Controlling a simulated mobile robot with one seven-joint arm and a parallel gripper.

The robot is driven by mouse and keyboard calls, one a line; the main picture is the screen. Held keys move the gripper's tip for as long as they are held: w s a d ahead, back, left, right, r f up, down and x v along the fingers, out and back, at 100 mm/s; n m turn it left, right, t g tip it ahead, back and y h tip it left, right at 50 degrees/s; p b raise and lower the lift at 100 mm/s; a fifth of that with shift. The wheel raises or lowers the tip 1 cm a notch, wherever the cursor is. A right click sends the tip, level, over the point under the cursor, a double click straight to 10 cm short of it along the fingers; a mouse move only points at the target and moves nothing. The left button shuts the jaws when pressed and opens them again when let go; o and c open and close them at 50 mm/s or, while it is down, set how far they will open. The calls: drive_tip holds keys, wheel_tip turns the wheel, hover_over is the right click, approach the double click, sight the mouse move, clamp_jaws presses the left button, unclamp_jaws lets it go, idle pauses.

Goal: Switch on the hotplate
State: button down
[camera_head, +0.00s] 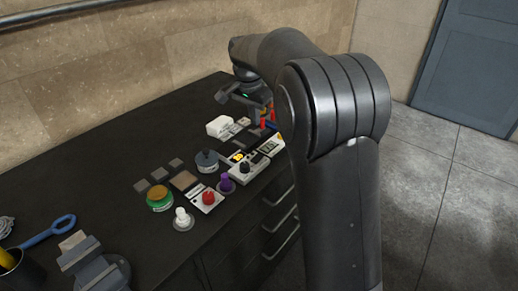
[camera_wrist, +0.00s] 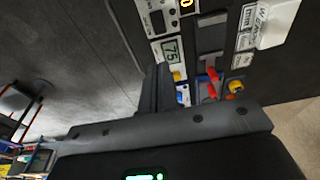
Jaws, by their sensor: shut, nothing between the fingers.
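In the head view, a long pale control unit (camera_head: 254,167) with a black knob and a small display lies near the bench's front edge. In the wrist view, its display (camera_wrist: 172,50) reads 75. I cannot tell for sure which device is the hotplate. A red lever (camera_wrist: 212,76) and a yellow knob (camera_wrist: 236,87) stand just beyond the unit's end. My gripper (camera_wrist: 160,82) is shut and empty, beside this end of the unit. In the head view, my gripper (camera_head: 262,106) is above the far end of the row of devices. My arm hides part of this area.
The dark bench (camera_head: 100,180) also holds a red-knobbed white box (camera_head: 208,199), a purple knob (camera_head: 226,183), a green and orange round piece (camera_head: 160,198), a dark round pot (camera_head: 207,161) and a vice (camera_head: 95,268). A wall stands behind. Drawer handles (camera_head: 279,194) stick out in front.

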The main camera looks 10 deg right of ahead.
sight(260, 155)
drive_tip(key=shift+w+f, duration=0.1)
drive_tip(key=shift+f, duration=0.05)
drive_tip(key=f, duration=0.4)
drive_tip(key=w+d+f, duration=0.1)
drive_tip(key=f, duration=0.8)
drive_tip(key=shift+w+d+f, duration=0.25)
drive_tip(key=shift+f, duration=0.1)
drive_tip(key=shift+w+d+f, duration=0.1)
drive_tip(key=shift+d+f, duration=0.05)
drive_tip(key=shift+f, duration=0.05)
drive_tip(key=shift+s+a+r, duration=0.15)
drive_tip(key=shift+s+a, duration=0.45)
drive_tip(key=shift+a, duration=0.05)
